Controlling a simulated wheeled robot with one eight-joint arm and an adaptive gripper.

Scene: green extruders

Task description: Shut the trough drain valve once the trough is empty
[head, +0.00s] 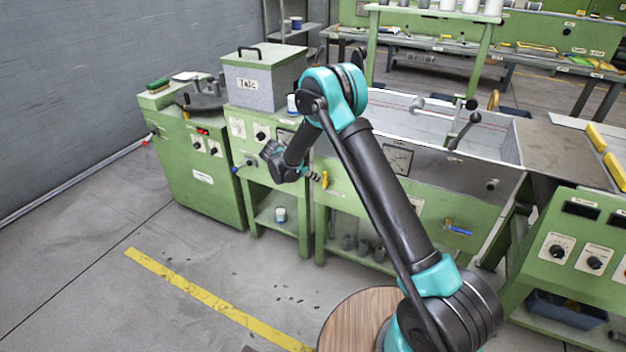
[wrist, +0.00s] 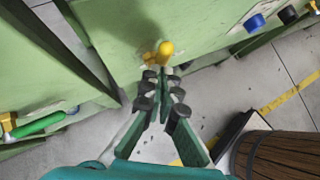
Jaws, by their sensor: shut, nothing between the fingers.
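The long trough (head: 395,115) has pale grey walls and stands in a green frame. Its visible inside looks bare, though its floor is partly hidden. A yellow handle (head: 324,180) is upright on the green front near the trough's left end. It also shows as a yellow handle (wrist: 166,49) in the wrist view. My gripper (head: 312,176) is shut and empty, its fingertips (wrist: 163,73) just short of this handle; contact cannot be told. Which handle is the drain valve cannot be told.
A green-handled fitting (wrist: 40,125) is at lower left in the wrist view. Blue (wrist: 255,22) and black (wrist: 287,14) knobs are at upper right. A control cabinet (head: 570,250) stands right of the trough. The floor (head: 230,250) in front is clear, with a yellow line.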

